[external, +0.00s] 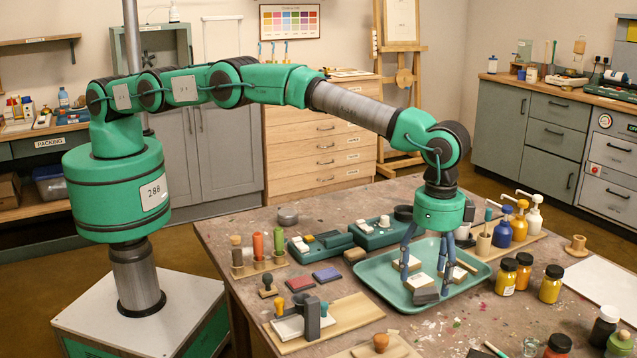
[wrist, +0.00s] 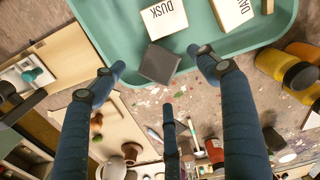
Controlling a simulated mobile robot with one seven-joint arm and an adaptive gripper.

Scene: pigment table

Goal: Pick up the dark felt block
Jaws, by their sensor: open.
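The dark felt block (wrist: 158,64) is a small dark grey block at the near edge of the teal tray (wrist: 112,22) in the wrist view. In the external view the dark block (external: 426,296) lies at the tray's (external: 372,262) front side, beside a pale block. My gripper (external: 426,274) is open above the tray, its fingers pointing down. In the wrist view my gripper (wrist: 160,72) has its fingers spread, with the dark block between and beyond the tips. Nothing is held. Whether any finger touches the block I cannot tell.
Yellow jars (external: 506,278) stand right of the tray. A wooden board with stamps (external: 330,318) lies to the left.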

